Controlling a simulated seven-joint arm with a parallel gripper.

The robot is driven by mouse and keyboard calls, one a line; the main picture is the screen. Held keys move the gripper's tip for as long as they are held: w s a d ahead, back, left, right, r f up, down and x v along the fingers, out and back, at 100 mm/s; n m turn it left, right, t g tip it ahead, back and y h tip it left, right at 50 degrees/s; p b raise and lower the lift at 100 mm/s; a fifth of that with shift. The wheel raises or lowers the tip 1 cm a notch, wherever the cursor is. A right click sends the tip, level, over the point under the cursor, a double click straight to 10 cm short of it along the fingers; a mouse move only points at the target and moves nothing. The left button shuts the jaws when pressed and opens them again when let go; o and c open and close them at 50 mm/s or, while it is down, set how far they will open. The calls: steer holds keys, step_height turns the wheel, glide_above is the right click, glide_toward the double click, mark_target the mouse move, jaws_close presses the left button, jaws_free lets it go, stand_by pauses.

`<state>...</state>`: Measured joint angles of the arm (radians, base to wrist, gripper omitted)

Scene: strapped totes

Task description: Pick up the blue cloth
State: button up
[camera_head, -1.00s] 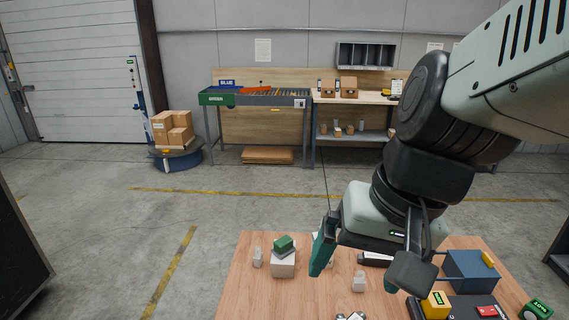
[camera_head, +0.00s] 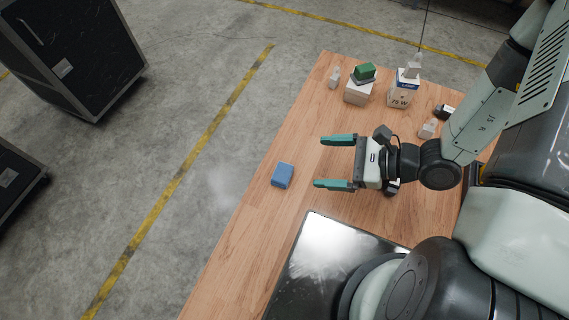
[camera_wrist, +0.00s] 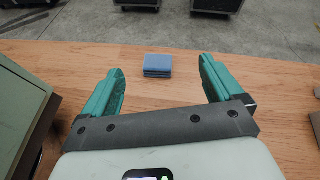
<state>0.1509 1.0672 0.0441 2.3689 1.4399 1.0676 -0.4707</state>
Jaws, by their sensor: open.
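The blue cloth (camera_head: 283,175) is a small folded stack lying on the wooden table near its left edge in the head view. In the wrist view the cloth (camera_wrist: 157,65) lies beyond the fingertips, between their lines. My gripper (camera_head: 337,162) is open and empty, with its two green fingers pointing left toward the cloth's side of the table. The cloth is apart from the fingers, slightly below and left of the gap between them in the head view. My gripper also shows in the wrist view (camera_wrist: 160,75) with nothing between its fingers.
A white box with a green block (camera_head: 364,72), a lamp box (camera_head: 403,92) and small white bottles (camera_head: 334,77) stand at the table's far end. A dark glossy panel (camera_head: 325,250) is near my base. The wood around the cloth is clear. Dark cabinets (camera_head: 75,50) stand on the floor.

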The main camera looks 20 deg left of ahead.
mark_target(285, 173)
steer(key=f+m, duration=0.1)
steer(key=s+f, duration=0.1)
steer(key=f, duration=0.1)
steer(key=f+m+t, duration=0.1)
steer(key=shift+s+a+f+m, duration=0.3)
steer(key=shift+s+f, duration=0.1)
steer(key=shift+a+f, duration=0.25)
steer(key=x, duration=1)
steer(key=shift+w+a+f, duration=0.1)
steer(key=shift+w+f, duration=0.05)
steer(key=c, duration=1)
steer(key=shift+c, duration=0.2)
